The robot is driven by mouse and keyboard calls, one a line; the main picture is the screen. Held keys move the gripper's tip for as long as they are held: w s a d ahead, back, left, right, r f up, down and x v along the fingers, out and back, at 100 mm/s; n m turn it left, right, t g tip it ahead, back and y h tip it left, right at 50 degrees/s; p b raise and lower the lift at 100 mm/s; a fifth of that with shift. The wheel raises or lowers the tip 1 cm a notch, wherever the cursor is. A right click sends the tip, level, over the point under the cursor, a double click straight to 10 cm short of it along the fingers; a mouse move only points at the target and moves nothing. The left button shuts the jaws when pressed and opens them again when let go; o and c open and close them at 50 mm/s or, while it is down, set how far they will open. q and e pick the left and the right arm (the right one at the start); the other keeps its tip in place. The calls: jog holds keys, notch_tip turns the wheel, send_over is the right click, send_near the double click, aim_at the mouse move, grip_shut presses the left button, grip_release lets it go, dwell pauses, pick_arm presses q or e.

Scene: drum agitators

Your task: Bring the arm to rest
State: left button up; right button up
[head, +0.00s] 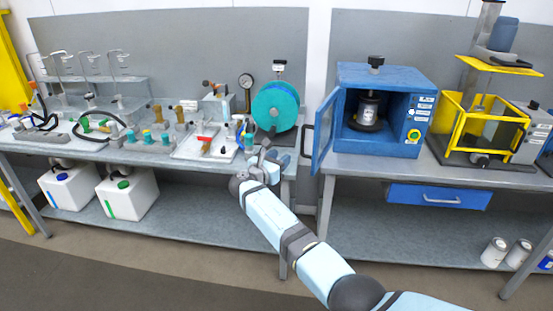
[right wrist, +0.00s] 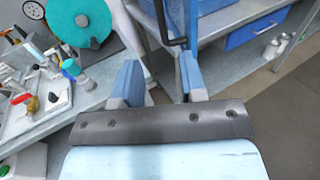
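My right arm (head: 285,225) reaches in from the lower right of the head view, light blue with dark joints. Its gripper (head: 265,158) is in front of the left bench's right end, near the teal disc. In the right wrist view the two fingers of the gripper (right wrist: 158,72) stand apart with nothing between them. It is open and empty. Behind the fingers are the bench edge and the gap between the benches. My left gripper and left arm are not in view.
The teal disc (head: 275,107), a tray of tools (head: 190,150) and a yellow-framed machine (head: 447,110) stand on the benches. White jugs (head: 128,195) sit below. The floor in front is clear.

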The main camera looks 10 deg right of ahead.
dwell(0.3)
jog(key=s+d+f+m+g+y+p, duration=0.15)
jog(key=s+f+m+y, duration=0.35)
jog(key=s+f, duration=0.6)
jog(key=s+d+f+m+g+y+p, duration=0.15)
jog(key=s+f+m+y, duration=0.25)
jog(key=s+f, duration=0.8)
jog(key=s+f+m+y+p, duration=0.1)
jog(key=s+f+m+y, duration=0.4)
jog(key=s, duration=0.6)
jog(key=s+r+m, duration=0.2)
jog(key=s+m, duration=0.1)
jog(key=s, duration=0.2)
jog(key=s+d+r+m+t+y+p, duration=0.1)
jog(key=s+r+m, duration=0.2)
jog(key=s, duration=0.3)
jog(key=s+d+r+m+y+p, duration=0.1)
jog(key=s+r+m, duration=0.1)
jog(key=s, duration=0.4)
jog(key=shift+r+m, duration=0.25)
jog(key=shift+m, duration=0.65)
